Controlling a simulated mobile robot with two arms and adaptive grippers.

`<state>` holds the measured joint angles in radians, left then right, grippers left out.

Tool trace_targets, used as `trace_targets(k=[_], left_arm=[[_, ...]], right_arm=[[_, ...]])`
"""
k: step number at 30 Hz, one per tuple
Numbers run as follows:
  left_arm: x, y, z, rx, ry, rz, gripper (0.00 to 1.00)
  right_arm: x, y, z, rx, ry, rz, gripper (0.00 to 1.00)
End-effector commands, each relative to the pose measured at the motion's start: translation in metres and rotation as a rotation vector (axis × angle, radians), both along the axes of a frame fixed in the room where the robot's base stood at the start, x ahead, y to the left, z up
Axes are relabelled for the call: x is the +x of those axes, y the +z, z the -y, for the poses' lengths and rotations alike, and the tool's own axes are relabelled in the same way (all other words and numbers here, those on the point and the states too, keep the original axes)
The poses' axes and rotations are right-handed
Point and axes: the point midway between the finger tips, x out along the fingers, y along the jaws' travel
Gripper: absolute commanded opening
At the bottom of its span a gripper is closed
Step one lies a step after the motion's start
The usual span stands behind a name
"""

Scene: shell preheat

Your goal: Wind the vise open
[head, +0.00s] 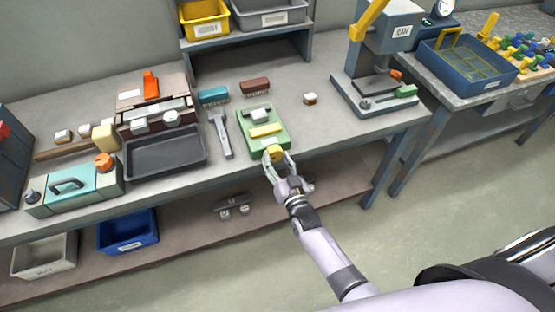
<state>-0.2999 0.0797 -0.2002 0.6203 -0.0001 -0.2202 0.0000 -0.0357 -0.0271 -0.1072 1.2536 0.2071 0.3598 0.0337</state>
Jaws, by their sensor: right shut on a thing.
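The green vise (260,117) sits at the front edge of the workbench, near the middle of the head view. The fingers partly hide the knob's lower side. My left gripper is not in view.
A grey wrench-like tool (221,132) and a dark tray (165,153) lie left of the vise. A ram press (375,95) stands to the right.

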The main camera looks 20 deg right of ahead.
Motion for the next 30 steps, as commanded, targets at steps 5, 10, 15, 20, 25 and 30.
trace_targets(k=[5, 10, 15, 20, 25, 30], left_arm=[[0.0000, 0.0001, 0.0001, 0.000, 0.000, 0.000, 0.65], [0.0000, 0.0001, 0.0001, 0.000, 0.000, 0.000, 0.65], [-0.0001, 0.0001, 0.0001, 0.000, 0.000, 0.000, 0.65], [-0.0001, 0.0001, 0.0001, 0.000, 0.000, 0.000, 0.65], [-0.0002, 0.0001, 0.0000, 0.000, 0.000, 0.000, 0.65], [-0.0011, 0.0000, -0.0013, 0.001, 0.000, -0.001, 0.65]], right_arm=[[-0.0009, -0.0023, -0.0003, -0.016, 0.001, -0.004, 0.17], [-0.0009, -0.0023, -0.0002, -0.017, 0.002, -0.005, 0.17], [-0.0009, -0.0021, -0.0001, -0.017, 0.001, -0.004, 0.50], [-0.0006, -0.0013, 0.0000, -0.015, 0.001, -0.002, 0.60], [-0.0003, -0.0007, 0.0000, -0.013, 0.001, -0.001, 0.65], [-0.0004, -0.0004, 0.0001, -0.013, 0.000, -0.001, 0.65]])
